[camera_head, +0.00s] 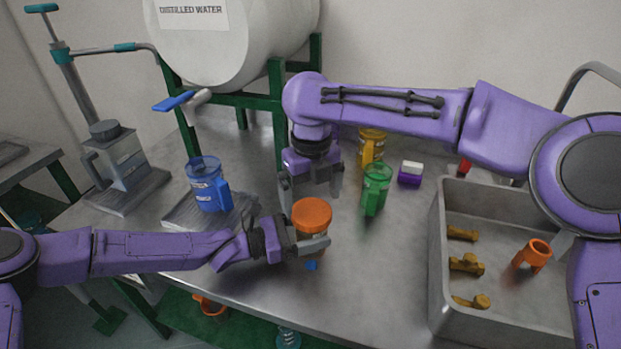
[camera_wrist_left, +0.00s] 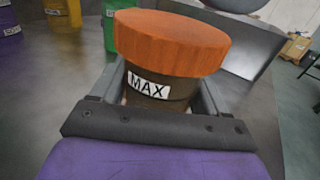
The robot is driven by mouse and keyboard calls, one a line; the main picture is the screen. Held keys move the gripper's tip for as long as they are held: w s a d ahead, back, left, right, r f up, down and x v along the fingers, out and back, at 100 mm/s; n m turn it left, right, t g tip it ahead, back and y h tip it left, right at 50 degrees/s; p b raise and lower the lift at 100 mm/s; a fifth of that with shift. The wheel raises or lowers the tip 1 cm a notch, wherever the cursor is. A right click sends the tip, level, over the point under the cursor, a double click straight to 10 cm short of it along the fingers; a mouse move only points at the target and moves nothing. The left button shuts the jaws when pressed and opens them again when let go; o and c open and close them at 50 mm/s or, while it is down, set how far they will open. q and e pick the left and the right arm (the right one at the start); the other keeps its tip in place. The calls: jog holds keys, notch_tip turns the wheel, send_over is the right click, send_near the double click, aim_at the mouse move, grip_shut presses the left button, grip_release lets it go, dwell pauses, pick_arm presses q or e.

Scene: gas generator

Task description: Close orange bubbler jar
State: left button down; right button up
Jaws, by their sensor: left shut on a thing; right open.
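The bubbler jar (camera_head: 313,217) has an orange lid and stands near the front middle of the metal table. In the left wrist view the orange lid (camera_wrist_left: 172,42) sits on top of the brownish jar body (camera_wrist_left: 150,92), which bears a MAX label. Whether the lid is fully tight cannot be told. My left gripper (camera_head: 312,246) is shut around the jar body from the left, below the lid. My right gripper (camera_head: 311,195) points down just behind the jar, open and empty, apart from the lid.
A green jug (camera_head: 376,190) and a yellow jug (camera_head: 371,147) stand right of my right gripper. A blue jug (camera_head: 207,184) stands on a plate at left. A grey bin (camera_head: 440,255) with brass parts and an orange piece (camera_head: 534,256) is at right. A distilled water tank (camera_head: 235,45) is behind.

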aim_at(312, 211)
jog(key=shift+f, duration=1.75)
